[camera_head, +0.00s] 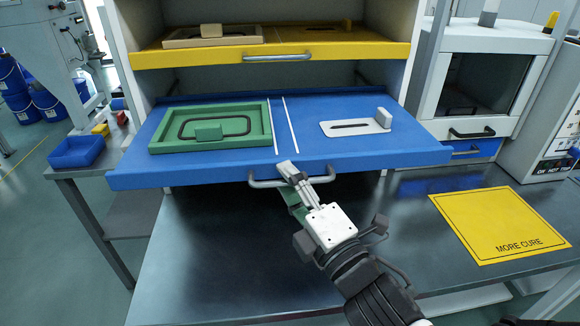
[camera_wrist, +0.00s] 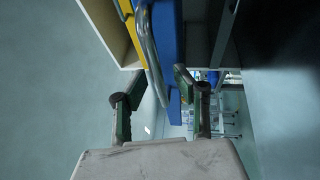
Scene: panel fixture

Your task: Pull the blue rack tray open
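The blue rack tray (camera_head: 365,165) sticks out from the rack toward me, further forward than the yellow shelf above it. It carries a green frame and a grey plate. Its silver bar handle (camera_head: 262,184) is at the middle of the front edge. My gripper (camera_head: 288,178) is at this handle, overlapping it in the head view. In the wrist view, the fingers of my gripper (camera_wrist: 155,82) are spread wide, with the silver handle (camera_wrist: 150,52) appearing between them. A gap shows on both sides of the bar. Whether either finger touches it is unclear.
A yellow shelf (camera_head: 345,52) with its own handle is above the tray. The dark bench top (camera_head: 230,260) below is mostly clear, with a yellow "MORE CURE" sheet (camera_head: 500,222) at right. A blue bin (camera_head: 77,151) is at left, and a white cabinet (camera_head: 475,85) at right.

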